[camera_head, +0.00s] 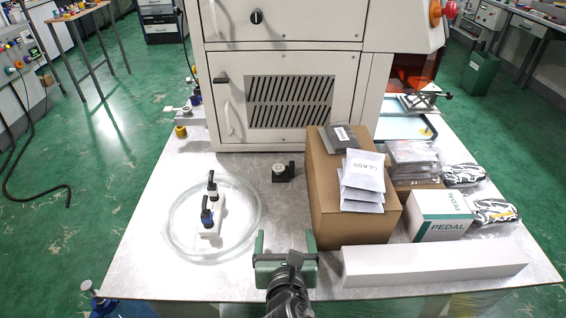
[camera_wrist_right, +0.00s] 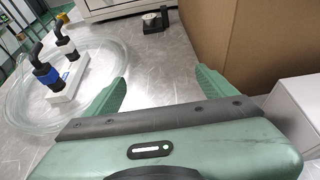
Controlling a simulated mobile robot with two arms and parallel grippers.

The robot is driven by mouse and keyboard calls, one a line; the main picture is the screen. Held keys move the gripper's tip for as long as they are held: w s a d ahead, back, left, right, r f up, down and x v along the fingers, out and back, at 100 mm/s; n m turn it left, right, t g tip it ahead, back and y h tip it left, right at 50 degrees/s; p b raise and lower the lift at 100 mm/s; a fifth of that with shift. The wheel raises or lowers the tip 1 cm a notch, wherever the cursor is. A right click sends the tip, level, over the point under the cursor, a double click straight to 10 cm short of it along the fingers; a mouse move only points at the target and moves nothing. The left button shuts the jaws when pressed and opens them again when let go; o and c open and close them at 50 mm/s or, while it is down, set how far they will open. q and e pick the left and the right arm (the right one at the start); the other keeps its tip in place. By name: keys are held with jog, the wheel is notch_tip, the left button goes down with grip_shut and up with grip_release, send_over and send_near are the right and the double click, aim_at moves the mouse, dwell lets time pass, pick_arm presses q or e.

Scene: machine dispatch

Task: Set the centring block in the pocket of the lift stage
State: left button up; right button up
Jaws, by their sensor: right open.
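A small dark block with a round feature on top (camera_head: 284,172), which looks like the centring block, sits on the metal table in front of the machine cabinet. It also shows at the top of the right wrist view (camera_wrist_right: 152,22). A small raised metal plate with dark parts (camera_head: 418,101), possibly the lift stage, is at the back right beside the machine; its pocket cannot be made out. My right gripper (camera_head: 286,246) is open and empty at the table's front edge, apart from the block, which lies beyond its fingers (camera_wrist_right: 160,82). My left gripper is not in view.
A brown carton (camera_head: 325,205) with packets stands right of the block, near my right gripper. A long white box (camera_head: 430,266) lies at front right. A clear hose coil (camera_head: 173,232) surrounds a white fitting on the left. The table between gripper and block is clear.

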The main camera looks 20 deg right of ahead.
jog(key=shift+w, duration=0.2)
jog(key=w, duration=0.1)
jog(key=w+d, duration=0.1)
jog(key=w, duration=0.3)
jog(key=shift+w+d+r, duration=0.1)
jog(key=shift+d+r, duration=0.1)
jog(key=shift+d, duration=0.1)
send_near(283, 169)
jog(key=x, duration=0.5)
jog(key=shift+f, duration=0.2)
jog(key=b+x, duration=0.1)
jog(key=x, duration=0.4)
jog(key=shift+w+d, duration=0.1)
jog(key=shift+w, duration=0.2)
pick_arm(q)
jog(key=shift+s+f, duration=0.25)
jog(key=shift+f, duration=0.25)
pick_arm(e)
jog(key=shift+c, duration=0.3)
jog(key=c, duration=1.7)
